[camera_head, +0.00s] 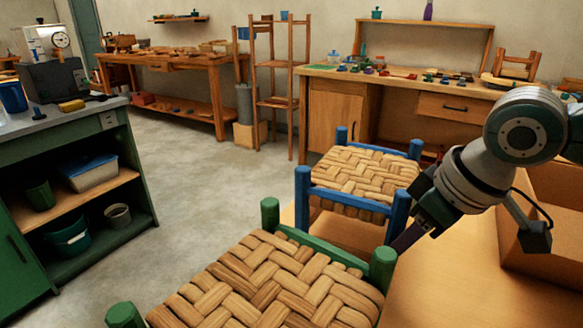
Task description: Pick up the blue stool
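The blue stool (365,172) has a woven bark seat and blue posts and rails. It stands upright in the middle of the camera_head view, on a light wooden surface. My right gripper (412,234) comes in from the right, with its dark fingers pointing down and left beside the stool's near right post (398,212). I cannot tell whether the fingers touch the post or how far apart they are. My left gripper is out of view.
A green stool (270,285) with a woven seat stands close in front of the blue stool. A cardboard-coloured box (540,235) is at the right. A green cabinet (70,190) is at the left. Workbenches (170,62) and a tall wooden rack (275,80) stand behind. Grey floor (200,170) is clear at the left.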

